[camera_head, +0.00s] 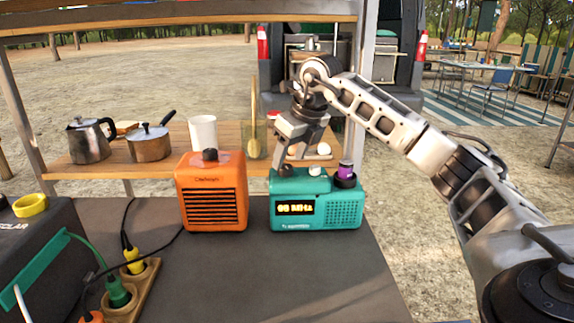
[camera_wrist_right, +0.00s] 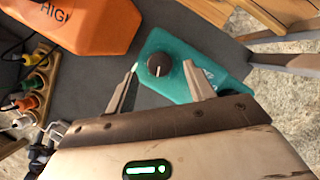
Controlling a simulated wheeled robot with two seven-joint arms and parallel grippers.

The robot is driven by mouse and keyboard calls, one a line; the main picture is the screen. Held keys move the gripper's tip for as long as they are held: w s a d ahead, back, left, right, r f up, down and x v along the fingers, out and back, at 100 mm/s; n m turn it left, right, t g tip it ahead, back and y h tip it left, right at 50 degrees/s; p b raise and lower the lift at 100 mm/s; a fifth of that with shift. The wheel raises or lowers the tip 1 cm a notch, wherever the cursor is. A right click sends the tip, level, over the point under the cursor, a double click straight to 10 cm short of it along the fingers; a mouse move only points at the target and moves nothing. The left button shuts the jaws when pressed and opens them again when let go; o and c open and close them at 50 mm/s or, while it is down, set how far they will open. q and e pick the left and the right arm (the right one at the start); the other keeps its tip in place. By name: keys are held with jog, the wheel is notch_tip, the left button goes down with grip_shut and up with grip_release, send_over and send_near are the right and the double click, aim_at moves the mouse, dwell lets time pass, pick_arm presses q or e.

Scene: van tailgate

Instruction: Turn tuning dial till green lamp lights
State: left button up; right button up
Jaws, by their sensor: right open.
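The teal radio (camera_head: 338,208) stands on the dark table, its lit yellow display (camera_head: 295,208) showing a number in MHz that is hard to read. In the right wrist view, a dark round dial (camera_wrist_right: 159,64) with a pale pointer line sits on the radio's teal top (camera_wrist_right: 205,80). My right gripper (camera_head: 290,162) points down over the radio's left end, open. Its fingertips in the wrist view (camera_wrist_right: 161,76) stand either side of the dial, apart from it. A small whitish dome (camera_head: 315,170) on the radio's top looks unlit. My left gripper is out of view.
An orange box (camera_head: 212,200) with a black knob stands left of the radio. A purple-topped black knob (camera_head: 345,172) is on the radio's right end. A socket strip (camera_head: 135,290) with plugs and cables lies at left. The table front (camera_head: 260,285) is clear.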

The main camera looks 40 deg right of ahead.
aim_at(285, 170)
jog(key=shift+x, duration=1.1)
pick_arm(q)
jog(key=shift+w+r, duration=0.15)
pick_arm(e)
jog(key=shift+w+f, duration=0.15)
jog(key=shift+f, duration=0.05)
jog(key=c, duration=1)
jog(key=shift+r+m+h+p, duration=0.2)
jog(key=shift+m+h+p, duration=0.1)
jog(key=shift+m+p, duration=0.35)
jog(key=shift+a+m+p, duration=0.1)
jog(key=shift+m+p, duration=0.35)
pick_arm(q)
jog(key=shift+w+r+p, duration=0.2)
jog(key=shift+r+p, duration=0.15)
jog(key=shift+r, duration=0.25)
pick_arm(e)
jog(key=shift+f+m+h, duration=0.2)
jog(key=shift+m+h, duration=0.3)
jog(key=shift+m, duration=0.5)
jog(key=o, duration=1)
